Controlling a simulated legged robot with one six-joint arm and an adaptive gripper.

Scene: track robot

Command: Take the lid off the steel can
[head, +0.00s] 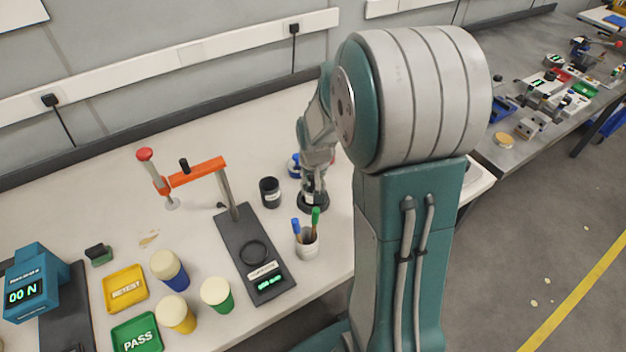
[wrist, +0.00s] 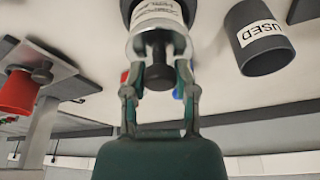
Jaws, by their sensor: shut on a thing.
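The steel can (wrist: 157,14) shows at the top of the wrist view, with a white label on its side. Its pale metal lid (wrist: 136,44) faces my gripper and has a dark knob (wrist: 158,76) at its middle. My gripper (wrist: 159,62) is shut on the lid, one finger at each side, with the knob between the fingers. In the head view my gripper (head: 314,188) points down over a dark round base (head: 314,205). There the can is mostly hidden by my gripper. I cannot tell whether the lid touches the can all round.
A dark cup marked USED (wrist: 264,46) stands beside the can; it also shows in the head view (head: 270,192). A white pen cup (head: 307,243) stands in front. An orange-armed stand (head: 198,172) is at left. Yellow (head: 126,288) and green (head: 137,333) trays lie further left.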

